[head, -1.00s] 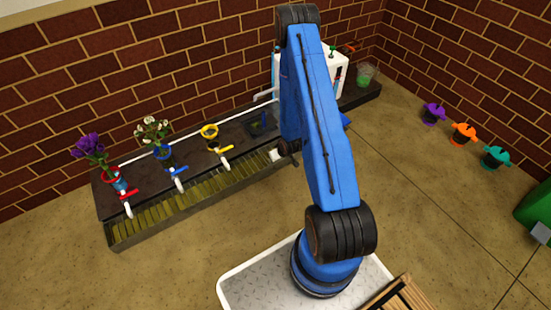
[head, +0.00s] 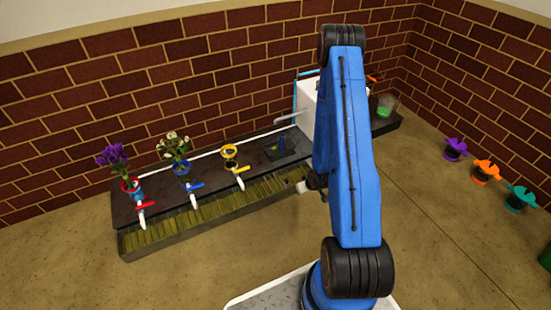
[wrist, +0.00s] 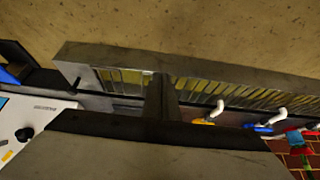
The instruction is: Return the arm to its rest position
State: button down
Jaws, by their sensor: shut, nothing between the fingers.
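My blue arm (head: 350,150) rises from its base and bends over at the top. My gripper shows in the wrist view (wrist: 160,90) as dark grey fingers, shut and empty, in front of the grated trough of the bench. In the head view the arm hides most of it. Only a small light part shows left of the arm, by the right end of the grate. I see nothing held.
The dark bench (head: 125,213) runs along the brick wall. It carries purple flowers (head: 112,157), white flowers (head: 173,146), a yellow ring holder (head: 230,151) and a white machine (head: 305,100). Purple (head: 455,148), orange (head: 486,171) and teal (head: 520,198) pots stand on the floor at right.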

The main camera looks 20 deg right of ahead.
notch_tip(320, 180, up, 26)
jog(key=w+a+h, duration=0.1)
jog(key=w+a, duration=0.1)
jog(key=a, duration=0.1)
jog(key=s+a+r+g, duration=0.1)
jog(key=s+a+r, duration=0.25)
jog(key=r, duration=0.45)
jog(key=s+a+r, duration=0.2)
jog(key=s+r, duration=0.2)
jog(key=r, duration=0.4)
jog(key=s+a+r, duration=0.4)
jog(key=s+r, duration=0.3)
jog(key=s, duration=0.4)
jog(key=s+a+r, duration=0.4)
jog(key=s+r, duration=0.2)
jog(key=s, duration=0.5)
jog(key=shift+s+a+r+y, duration=0.15)
jog(key=shift+r+y, duration=0.25)
